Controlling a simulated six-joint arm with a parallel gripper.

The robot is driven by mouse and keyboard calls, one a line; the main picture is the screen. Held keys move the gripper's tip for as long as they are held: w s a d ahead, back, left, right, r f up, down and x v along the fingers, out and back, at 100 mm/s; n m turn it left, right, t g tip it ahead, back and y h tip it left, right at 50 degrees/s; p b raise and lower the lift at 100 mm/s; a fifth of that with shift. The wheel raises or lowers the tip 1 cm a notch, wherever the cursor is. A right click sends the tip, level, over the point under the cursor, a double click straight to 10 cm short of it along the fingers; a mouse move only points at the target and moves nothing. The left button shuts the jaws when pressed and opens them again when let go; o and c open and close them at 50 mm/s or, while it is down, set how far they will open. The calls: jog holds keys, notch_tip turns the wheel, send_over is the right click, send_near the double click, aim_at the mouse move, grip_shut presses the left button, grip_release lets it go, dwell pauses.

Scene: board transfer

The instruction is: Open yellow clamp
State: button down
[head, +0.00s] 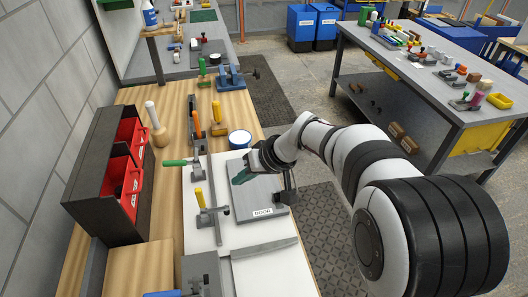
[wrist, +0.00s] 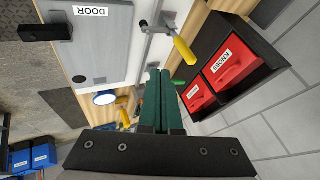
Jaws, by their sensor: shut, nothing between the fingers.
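The yellow clamp (head: 200,198) stands on the white surface at the left edge of a grey board labelled DOOR (head: 263,198). Its yellow handle points up, and its metal arm reaches toward the board's edge. In the wrist view the yellow clamp (wrist: 185,50) is above and slightly right of my fingertips. My gripper (head: 240,178) is over the DOOR board, to the right of the yellow clamp and apart from it. In the wrist view the green fingers (wrist: 161,72) are together with nothing between them. Whether the clamp's tip presses on the board is too small to tell.
A green-handled clamp (head: 176,163) sits behind the yellow one. An orange-handled clamp (head: 197,122) is farther back. A dark rack with red bins (head: 130,190) stands on the left.

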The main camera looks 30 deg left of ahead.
jog(key=s+a+f, duration=0.3)
jog(key=a+f, duration=0.2)
jog(key=a, duration=0.1)
jog(key=shift+s+a+f, duration=0.15)
jog(key=shift+a+f, duration=0.1)
jog(key=shift+a, duration=0.15)
